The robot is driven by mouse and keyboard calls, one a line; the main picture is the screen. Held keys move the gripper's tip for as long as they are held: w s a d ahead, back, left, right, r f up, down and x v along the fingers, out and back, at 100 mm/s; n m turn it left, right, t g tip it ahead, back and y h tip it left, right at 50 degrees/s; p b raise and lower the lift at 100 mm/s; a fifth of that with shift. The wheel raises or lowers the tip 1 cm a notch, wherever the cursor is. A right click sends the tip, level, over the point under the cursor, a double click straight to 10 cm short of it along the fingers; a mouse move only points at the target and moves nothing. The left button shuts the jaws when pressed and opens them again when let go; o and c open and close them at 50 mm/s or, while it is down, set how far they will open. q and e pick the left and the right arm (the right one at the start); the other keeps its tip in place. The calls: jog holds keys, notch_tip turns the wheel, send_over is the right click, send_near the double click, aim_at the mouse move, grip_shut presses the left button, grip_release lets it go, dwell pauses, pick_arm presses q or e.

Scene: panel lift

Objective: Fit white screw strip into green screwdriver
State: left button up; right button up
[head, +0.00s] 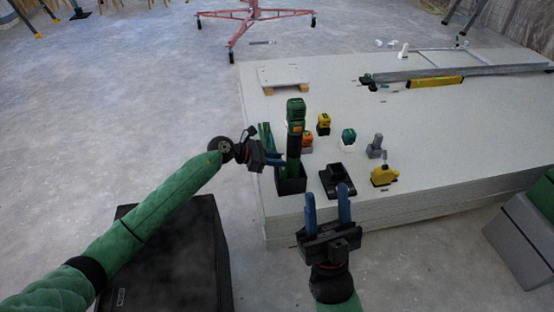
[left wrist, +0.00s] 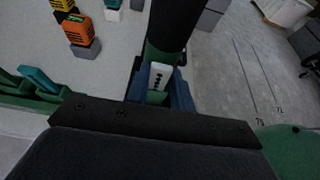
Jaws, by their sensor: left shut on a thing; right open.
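The green screwdriver (head: 294,145) stands upright at the near left of the panel stack, its lower end in a black holder (head: 291,184). In the left wrist view a white piece with a row of dark marks (left wrist: 159,77) shows between the blue fingers, against green. It looks like the white screw strip, but I cannot tell if it is seated in the tool. My right gripper (head: 328,204) is open and empty, in front of the stack's near edge.
An empty-looking black holder (head: 337,181) and a yellow tool (head: 384,175) stand right of the screwdriver. Several batteries stand behind, including a yellow one (head: 323,123). A green rack (head: 265,137) is close on the left. The pale panel stack (head: 440,130) has clear room at right.

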pick_arm(q)
jog(key=o, duration=1)
